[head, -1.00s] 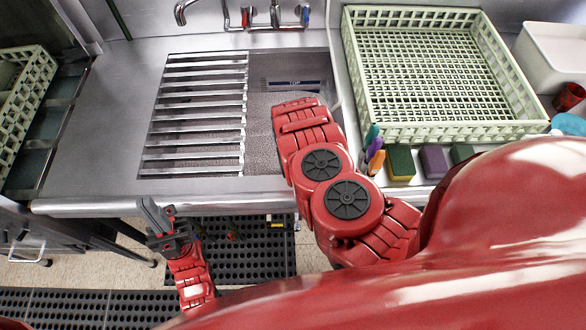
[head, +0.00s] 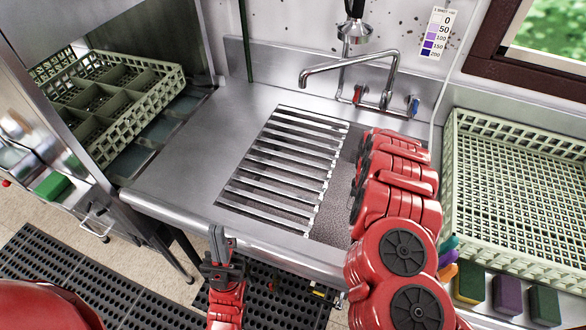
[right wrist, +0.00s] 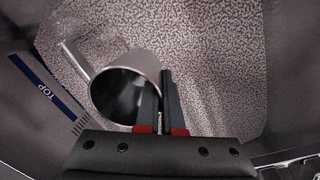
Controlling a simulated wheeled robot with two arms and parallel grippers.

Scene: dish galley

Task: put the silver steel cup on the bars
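The silver steel cup (right wrist: 125,82) is in the right wrist view, its mouth toward the camera and its handle pointing to the upper left. My right gripper (right wrist: 160,95) has one finger inside the cup and one outside, close on the wall at the right side of its rim. Speckled sink floor shows around the cup; I cannot tell whether the cup touches it. In the head view my right arm reaches into the sink and hides the cup and gripper. The bars (head: 284,168) lie bare across the sink's left part.
A faucet (head: 345,64) stands behind the sink. A pale green rack (head: 520,145) is on the right, with sponges (head: 507,294) before it. Another rack (head: 110,95) stands at the left. The steel counter (head: 185,165) left of the bars is clear.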

